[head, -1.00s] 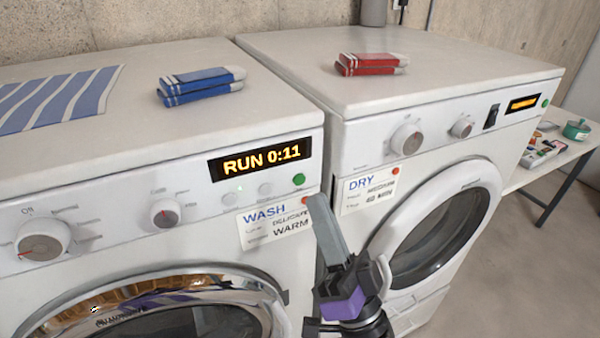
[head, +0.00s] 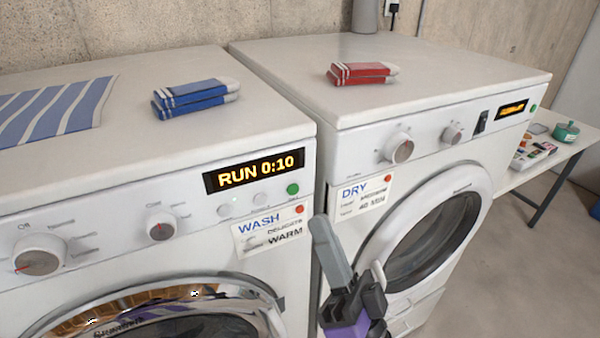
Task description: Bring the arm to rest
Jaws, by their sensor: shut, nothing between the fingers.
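My gripper (head: 322,228) is shut and empty. It shows at the lower middle of the head view, with its grey fingers pointing up in front of the gap between the two machines. The washer (head: 110,175) stands at the left. Its display (head: 254,170) reads RUN 0:10, and a green button (head: 293,189) sits below it. A WASH card (head: 268,235) on its front reads DELICATE and WARM. The dryer (head: 350,140) stands at the right with a DRY card (head: 362,198). My gripper appears apart from both machines, though depth is hard to judge.
Blue folded cloths (head: 195,97) and a striped cloth (head: 50,110) lie on the washer. Red folded cloths (head: 362,74) lie on the dryer. A side table (head: 545,165) with small items and a green pot (head: 566,132) stands at right. Floor at lower right is clear.

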